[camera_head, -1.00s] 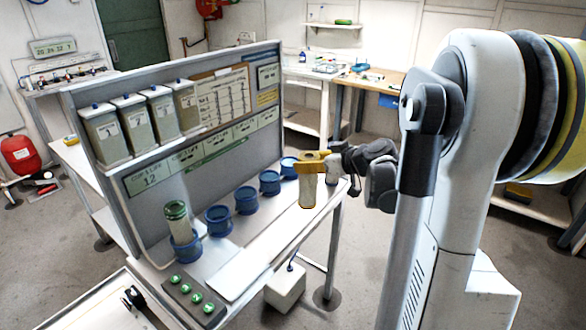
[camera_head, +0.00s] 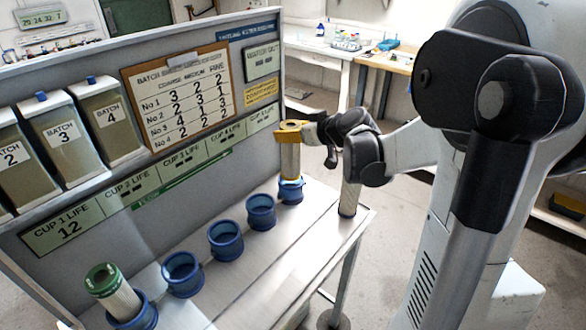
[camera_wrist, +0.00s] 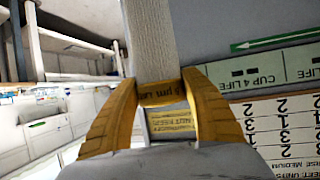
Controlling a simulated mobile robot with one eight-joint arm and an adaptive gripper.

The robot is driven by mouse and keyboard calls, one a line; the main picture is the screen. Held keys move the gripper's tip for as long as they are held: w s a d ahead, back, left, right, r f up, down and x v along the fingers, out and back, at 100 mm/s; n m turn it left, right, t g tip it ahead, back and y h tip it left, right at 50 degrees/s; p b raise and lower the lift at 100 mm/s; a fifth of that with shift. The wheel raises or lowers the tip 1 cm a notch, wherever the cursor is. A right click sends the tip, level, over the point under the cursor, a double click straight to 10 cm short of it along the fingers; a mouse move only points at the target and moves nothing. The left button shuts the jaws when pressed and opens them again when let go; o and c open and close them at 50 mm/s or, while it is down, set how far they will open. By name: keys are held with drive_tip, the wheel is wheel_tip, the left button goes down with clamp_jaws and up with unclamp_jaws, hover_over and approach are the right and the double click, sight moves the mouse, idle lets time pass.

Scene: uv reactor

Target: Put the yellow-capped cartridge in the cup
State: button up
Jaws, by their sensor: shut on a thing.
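The yellow-capped cartridge (camera_head: 290,163) is upright at the far end of a row of blue cups. My gripper (camera_head: 291,131) is shut on its yellow cap from the right. The cartridge's lower end is at the rim of the farthest blue cup (camera_head: 291,191); I cannot tell whether it is inside or just above or in front of it. In the wrist view, the yellow fingers of my gripper (camera_wrist: 160,92) close around the lettered yellow cap, and the pale cartridge body (camera_wrist: 150,42) extends away beyond them. The cup is not clear there.
A green-capped cartridge (camera_head: 112,292) leans in the nearest blue cup (camera_head: 134,317). The cups between, such as this one (camera_head: 225,241), look empty. A pale upright cylinder (camera_head: 349,198) stands at the bench's right edge. The upright panel (camera_head: 165,175) rises close behind the cups.

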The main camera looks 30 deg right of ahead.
sight(291, 153)
drive_tip(key=shift+f+b, duration=1.35)
drive_tip(key=shift+f, duration=2.2)
drive_tip(key=o, duration=1.4)
drive_tip(key=shift+f, duration=0.1)
